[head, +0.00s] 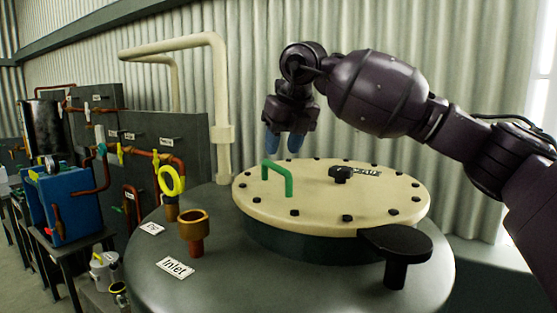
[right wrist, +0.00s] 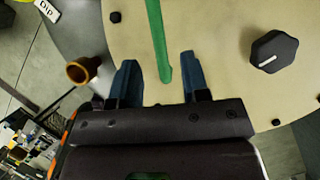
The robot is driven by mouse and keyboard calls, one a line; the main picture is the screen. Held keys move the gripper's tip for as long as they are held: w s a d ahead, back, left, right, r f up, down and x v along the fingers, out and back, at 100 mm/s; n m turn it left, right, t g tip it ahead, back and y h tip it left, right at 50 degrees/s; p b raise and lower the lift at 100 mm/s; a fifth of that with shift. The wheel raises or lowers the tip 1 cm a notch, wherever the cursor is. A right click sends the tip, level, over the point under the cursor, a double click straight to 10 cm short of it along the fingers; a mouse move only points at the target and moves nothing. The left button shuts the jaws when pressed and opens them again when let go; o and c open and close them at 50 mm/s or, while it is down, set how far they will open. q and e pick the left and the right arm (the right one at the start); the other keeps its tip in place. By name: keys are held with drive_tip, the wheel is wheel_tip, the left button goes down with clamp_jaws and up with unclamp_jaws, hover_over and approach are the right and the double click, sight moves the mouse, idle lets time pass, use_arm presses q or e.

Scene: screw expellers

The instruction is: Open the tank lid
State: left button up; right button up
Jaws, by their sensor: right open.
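The tank lid (head: 318,208) is a round cream disc with black bolts around its rim, lying flat on the dark grey tank (head: 300,275). A green handle (head: 278,178) stands on its left part, and a black knob (head: 341,174) sits near its middle. My right gripper (head: 284,143) is open above the lid, behind the green handle in the head view. In the right wrist view, the green handle (right wrist: 159,45) reaches between the two blue fingers (right wrist: 155,82), with space on both sides. The black knob (right wrist: 273,52) is right of the fingers. My left gripper is not in view.
A brass inlet funnel (head: 194,230) and a yellow ring (head: 171,181) stand left of the lid. A black flat-topped hinge (head: 396,243) sits at the front right. A cream pipe (head: 222,120) rises behind the tank. A blue box (head: 65,203) stands far left.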

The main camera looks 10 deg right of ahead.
drive_tip(key=shift+x, duration=2.3)
drive_tip(key=shift+r, duration=0.1)
clamp_jaws()
